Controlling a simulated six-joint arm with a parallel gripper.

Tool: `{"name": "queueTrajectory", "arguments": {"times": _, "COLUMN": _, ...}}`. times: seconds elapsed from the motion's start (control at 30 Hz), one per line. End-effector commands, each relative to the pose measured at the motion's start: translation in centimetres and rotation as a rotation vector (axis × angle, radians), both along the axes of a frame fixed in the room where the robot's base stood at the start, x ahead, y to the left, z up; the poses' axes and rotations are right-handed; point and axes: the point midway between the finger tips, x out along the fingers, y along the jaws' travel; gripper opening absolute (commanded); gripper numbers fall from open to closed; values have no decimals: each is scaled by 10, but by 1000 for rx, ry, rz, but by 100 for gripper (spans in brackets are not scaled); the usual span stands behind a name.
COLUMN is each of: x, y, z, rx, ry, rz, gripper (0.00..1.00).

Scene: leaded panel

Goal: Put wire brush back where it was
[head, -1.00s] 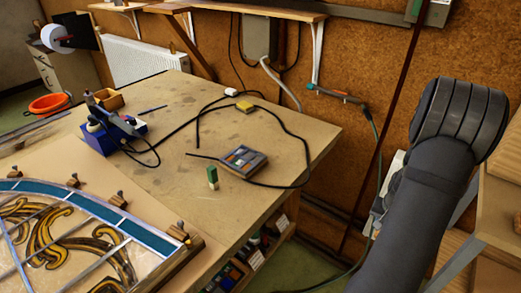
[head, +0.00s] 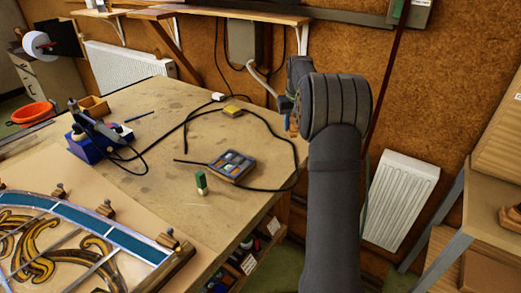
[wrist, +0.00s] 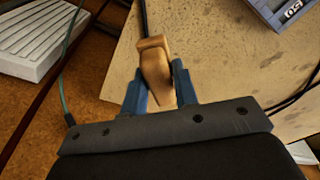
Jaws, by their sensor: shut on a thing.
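My gripper (wrist: 160,88) is shut on the wire brush (wrist: 155,62), with one blue finger on each side of its wooden body. Only this tan wooden part shows; I cannot make out any bristles. In the wrist view the held brush is over the edge region of the workbench (wrist: 215,50). In the head view the gripper end is largely hidden behind my arm, near the bench's far right corner, and a small brown part of the brush (head: 293,124) shows below it.
On the bench are a compartment tray (head: 232,166), a green-topped block (head: 201,183), a yellow sponge (head: 232,111), a looping black cable and a blue soldering station (head: 88,144). The leaded panel (head: 75,235) lies at front left. A white radiator (head: 400,200) stands at right.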

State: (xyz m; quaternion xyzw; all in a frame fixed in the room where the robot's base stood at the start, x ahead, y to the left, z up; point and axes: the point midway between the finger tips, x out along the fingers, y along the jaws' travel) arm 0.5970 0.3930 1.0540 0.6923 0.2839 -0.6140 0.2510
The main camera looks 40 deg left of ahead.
Motion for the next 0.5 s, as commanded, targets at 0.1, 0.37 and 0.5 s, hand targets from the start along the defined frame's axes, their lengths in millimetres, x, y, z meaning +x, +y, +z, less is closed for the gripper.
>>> {"name": "queueTrajectory", "arguments": {"times": 0.1, "x": -4, "y": 16, "z": -4, "rx": -1, "ry": 2, "rz": 12, "gripper": 5}}
{"name": "queueTrajectory", "arguments": {"times": 0.37, "x": -15, "y": 72, "z": -39, "rx": -1, "ry": 2, "rz": 13, "gripper": 5}}
{"name": "queueTrajectory", "arguments": {"times": 0.5, "x": -20, "y": 99, "z": -56, "rx": 0, "ry": 0, "rz": 11, "gripper": 5}}
